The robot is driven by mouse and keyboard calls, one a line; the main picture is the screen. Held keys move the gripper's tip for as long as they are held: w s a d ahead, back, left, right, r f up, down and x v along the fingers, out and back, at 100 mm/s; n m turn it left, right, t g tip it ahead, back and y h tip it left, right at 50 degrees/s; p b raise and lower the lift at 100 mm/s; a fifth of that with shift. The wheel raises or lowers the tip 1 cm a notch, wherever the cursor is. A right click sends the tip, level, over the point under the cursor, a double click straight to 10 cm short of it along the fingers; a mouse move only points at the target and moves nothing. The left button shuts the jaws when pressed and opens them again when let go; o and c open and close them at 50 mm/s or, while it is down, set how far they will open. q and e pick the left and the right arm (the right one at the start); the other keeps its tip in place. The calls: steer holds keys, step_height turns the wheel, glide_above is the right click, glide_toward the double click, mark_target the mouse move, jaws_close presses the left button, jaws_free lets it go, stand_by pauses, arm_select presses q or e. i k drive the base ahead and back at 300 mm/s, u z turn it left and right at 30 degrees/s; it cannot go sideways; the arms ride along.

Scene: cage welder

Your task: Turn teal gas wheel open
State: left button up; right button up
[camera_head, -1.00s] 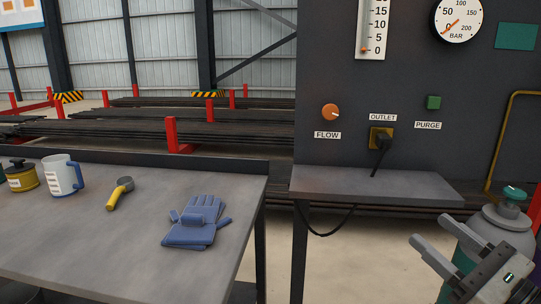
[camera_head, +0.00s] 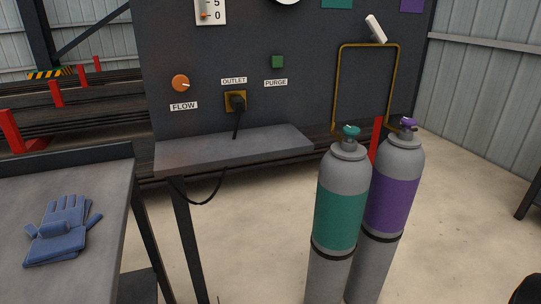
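The teal gas wheel (camera_head: 351,131) sits on top of the valve of a grey gas cylinder with a teal band (camera_head: 340,215). The cylinder stands upright on the floor, right of the panel's shelf. A purple wheel (camera_head: 408,122) tops a second cylinder with a purple band (camera_head: 391,204), just behind and to the right. Neither of my grippers is in view. A dark rounded shape is cut off at the bottom right corner, and I cannot tell what it is.
A dark panel (camera_head: 220,60) with an orange flow knob (camera_head: 180,83), green purge button (camera_head: 278,62) and plugged outlet (camera_head: 235,101) stands behind a shelf (camera_head: 230,148). A brass pipe frame (camera_head: 337,85) is behind the cylinders. Blue gloves (camera_head: 62,229) lie on the left table.

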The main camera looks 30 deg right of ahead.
mark_target(352, 131)
steer(key=z, duration=2)
steer(key=k, duration=0.55)
steer(key=z, duration=0.5)
steer(key=i, duration=0.85)
steer(key=u, duration=0.45)
